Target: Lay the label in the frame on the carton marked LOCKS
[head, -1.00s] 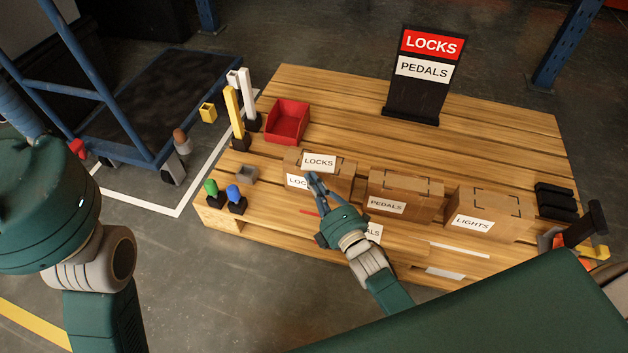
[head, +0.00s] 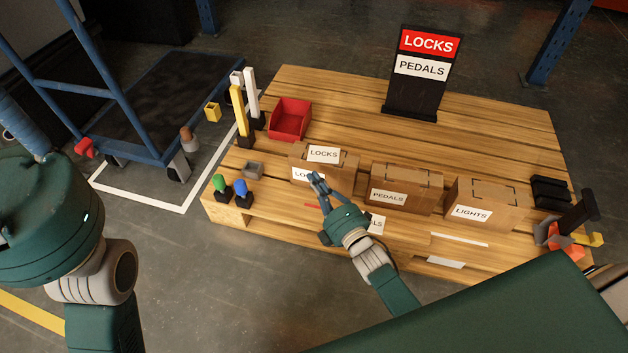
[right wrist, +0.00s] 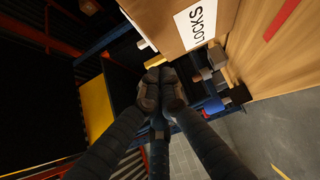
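The LOCKS carton (head: 346,176) is the leftmost of three brown cartons on the pallet table. A white LOCKS label (head: 323,154) lies on its top, with dark corner marks of the frame showing near it. A second LOCKS label (head: 303,174) is on its front face, and shows large in the right wrist view (right wrist: 195,22). My right gripper (head: 315,177) is in front of this carton, below the top label and apart from it. Its fingers (right wrist: 160,88) come together at the tips with nothing seen between them. My left gripper is out of view.
The PEDALS carton (head: 405,181) and LIGHTS carton (head: 490,199) stand to the right. A partly hidden label ending in "ALS" (head: 377,224) is beside my right wrist. A red bin (head: 290,120), small posts and a LOCKS/PEDALS sign (head: 414,96) stand around. The table's back is mostly clear.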

